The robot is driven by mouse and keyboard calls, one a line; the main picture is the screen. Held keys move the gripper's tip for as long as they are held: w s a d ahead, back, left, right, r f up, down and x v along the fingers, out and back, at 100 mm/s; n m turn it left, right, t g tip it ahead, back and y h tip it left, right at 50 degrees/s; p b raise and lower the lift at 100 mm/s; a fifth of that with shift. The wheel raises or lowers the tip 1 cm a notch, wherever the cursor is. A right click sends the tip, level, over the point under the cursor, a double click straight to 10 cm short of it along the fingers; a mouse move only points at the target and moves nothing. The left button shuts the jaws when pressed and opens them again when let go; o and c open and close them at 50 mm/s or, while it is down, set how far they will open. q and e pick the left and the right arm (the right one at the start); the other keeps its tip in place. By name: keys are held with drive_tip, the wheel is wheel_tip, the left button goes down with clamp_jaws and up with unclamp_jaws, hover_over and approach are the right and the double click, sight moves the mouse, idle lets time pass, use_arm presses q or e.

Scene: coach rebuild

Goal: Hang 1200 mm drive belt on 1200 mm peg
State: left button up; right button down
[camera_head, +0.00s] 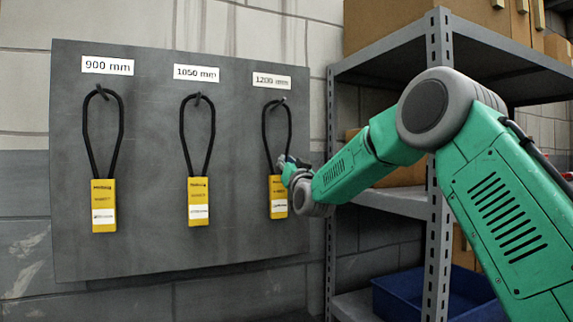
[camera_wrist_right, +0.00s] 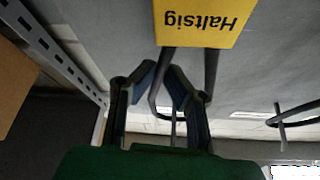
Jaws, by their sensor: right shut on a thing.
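The 1200 mm drive belt (camera_head: 267,135) is a black loop with a yellow sleeve, upright under the "1200 mm" label (camera_head: 272,81). Its loop top is at the 1200 mm peg (camera_head: 283,99) and appears to go around it; whether the peg bears it I cannot tell. My right gripper (camera_head: 286,160) is shut on the belt just above the sleeve. In the right wrist view, upside down, the fingers (camera_wrist_right: 160,72) close on one strand below the yellow sleeve (camera_wrist_right: 198,22), and the peg (camera_wrist_right: 173,128) shows near the loop's end. My left gripper is not in view.
Two similar belts hang under the 900 mm (camera_head: 104,191) and 1050 mm (camera_head: 198,191) labels on the grey board (camera_head: 150,245). A metal shelf rack (camera_head: 437,200) with cardboard boxes and a blue bin (camera_head: 392,302) stands right of the board, behind my arm.

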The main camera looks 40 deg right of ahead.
drive_tip(key=c, duration=1.5)
unclamp_jaws()
drive_tip(key=shift+c, duration=0.2)
drive_tip(key=shift+f, duration=0.1)
drive_tip(key=v, duration=1.1)
drive_tip(key=shift+s+f, duration=0.25)
drive_tip(key=shift+s, duration=0.1)
drive_tip(key=shift+a, duration=0.1)
